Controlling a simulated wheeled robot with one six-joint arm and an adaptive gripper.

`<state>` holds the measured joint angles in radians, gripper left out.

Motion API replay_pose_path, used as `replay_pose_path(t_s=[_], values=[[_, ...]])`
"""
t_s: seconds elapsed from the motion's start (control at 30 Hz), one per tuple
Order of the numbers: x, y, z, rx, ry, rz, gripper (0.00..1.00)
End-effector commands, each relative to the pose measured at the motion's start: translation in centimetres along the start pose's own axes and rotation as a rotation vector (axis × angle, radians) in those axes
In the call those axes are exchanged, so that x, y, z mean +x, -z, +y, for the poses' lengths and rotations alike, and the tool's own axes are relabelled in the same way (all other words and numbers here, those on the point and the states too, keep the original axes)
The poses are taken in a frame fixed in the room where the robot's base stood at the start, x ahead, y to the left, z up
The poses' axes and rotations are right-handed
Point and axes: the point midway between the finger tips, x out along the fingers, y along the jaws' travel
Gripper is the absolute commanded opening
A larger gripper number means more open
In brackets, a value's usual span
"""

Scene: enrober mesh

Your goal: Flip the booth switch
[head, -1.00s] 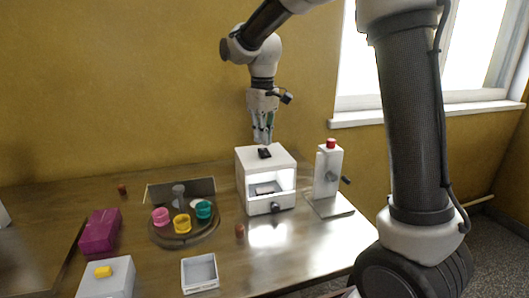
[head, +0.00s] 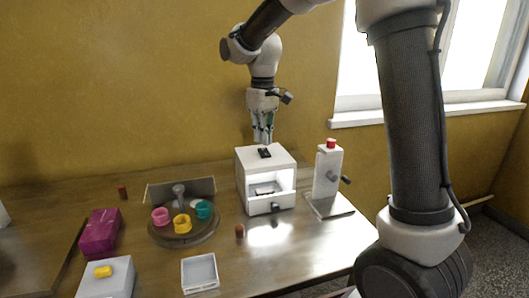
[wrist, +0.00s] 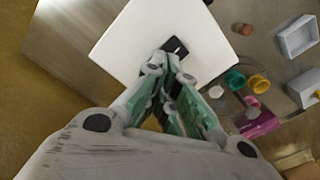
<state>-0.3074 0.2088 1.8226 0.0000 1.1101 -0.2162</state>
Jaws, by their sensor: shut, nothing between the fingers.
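The booth is a white box (head: 246,167) with a lit open front, standing on the table. Its switch (head: 265,152) is a small black rocker on top of the box. In the wrist view, the black switch (wrist: 178,48) shows just beyond my fingertips on the white top (wrist: 135,45). My gripper (head: 263,140) points down directly above the switch, shut and empty. In the wrist view, the fingertips of my gripper (wrist: 170,70) cover part of the switch. I cannot tell whether they touch it.
A white stand with a red button (head: 331,143) is right of the booth. A round turntable (head: 172,241) with pink, yellow and teal cups is to the left. A white tray (head: 200,286), a purple box (head: 99,231) and a grey box with a yellow button (head: 103,271) are nearer.

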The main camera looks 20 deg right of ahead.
Motion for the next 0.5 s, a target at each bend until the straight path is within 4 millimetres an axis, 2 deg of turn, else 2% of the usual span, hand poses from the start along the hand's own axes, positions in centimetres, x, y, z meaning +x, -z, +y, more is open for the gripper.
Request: replay_pose_path(t_s=[0.5], values=[[0.72, 0.01, 0.00, 0.000, 0.000, 0.000, 0.00]])
